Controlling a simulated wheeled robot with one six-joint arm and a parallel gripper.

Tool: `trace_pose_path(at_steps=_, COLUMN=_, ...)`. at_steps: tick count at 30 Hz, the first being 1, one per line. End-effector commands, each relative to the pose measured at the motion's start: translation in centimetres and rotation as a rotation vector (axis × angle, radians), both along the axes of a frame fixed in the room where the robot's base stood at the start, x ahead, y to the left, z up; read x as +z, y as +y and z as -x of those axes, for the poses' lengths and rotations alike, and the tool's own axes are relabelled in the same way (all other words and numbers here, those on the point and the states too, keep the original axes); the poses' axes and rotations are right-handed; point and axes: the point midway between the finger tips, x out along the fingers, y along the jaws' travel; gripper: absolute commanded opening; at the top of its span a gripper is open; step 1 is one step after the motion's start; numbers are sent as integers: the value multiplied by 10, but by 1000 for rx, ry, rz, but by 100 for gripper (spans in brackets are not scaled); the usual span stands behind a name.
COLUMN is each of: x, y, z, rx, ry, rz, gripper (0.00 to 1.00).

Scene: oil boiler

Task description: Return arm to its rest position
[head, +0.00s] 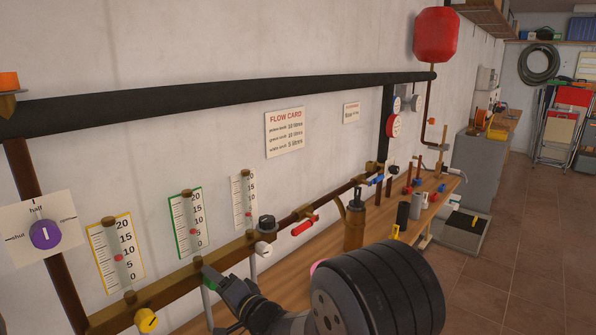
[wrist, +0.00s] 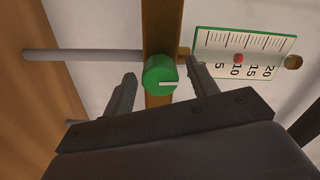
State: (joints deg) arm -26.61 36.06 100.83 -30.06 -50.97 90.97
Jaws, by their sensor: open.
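My gripper (head: 218,282) is at the lower middle of the head view, in front of the brown pipe (head: 155,300) below the green-edged gauge (head: 186,222). In the wrist view my gripper (wrist: 163,82) is open, with one finger on each side of the green knob (wrist: 160,74). I cannot tell whether either finger touches the knob. The knob's white mark points right in that view. The green-edged gauge (wrist: 250,45) lies just right of the fingers, its red float near the 10 mark. In the head view my gripper largely hides the green knob.
A yellow knob (head: 147,320), a white knob (head: 263,249) and a red lever (head: 303,227) sit along the pipe. A purple dial (head: 45,234) is at the left. A wooden bench (head: 330,240) holding a brown canister (head: 354,220) runs along the wall. Open floor (head: 510,260) lies right.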

Motion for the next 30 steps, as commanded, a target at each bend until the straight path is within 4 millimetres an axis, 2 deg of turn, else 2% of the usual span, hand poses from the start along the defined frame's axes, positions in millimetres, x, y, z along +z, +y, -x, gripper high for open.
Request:
trace_pose_path(at_steps=5, x=-1, y=-18, z=14, rx=-2, ry=3, rz=-2, gripper=55)
trace_pose_path(at_steps=18, x=-1, y=-83, z=70, rx=-4, ry=4, rz=-3, gripper=55)
trace_pose_path(at_steps=21, x=0, y=-60, z=52, rx=3, ry=4, rz=-3, gripper=55)
trace_pose_path(at_steps=30, x=1, y=-16, z=14, rx=2, ry=3, rz=-3, gripper=55)
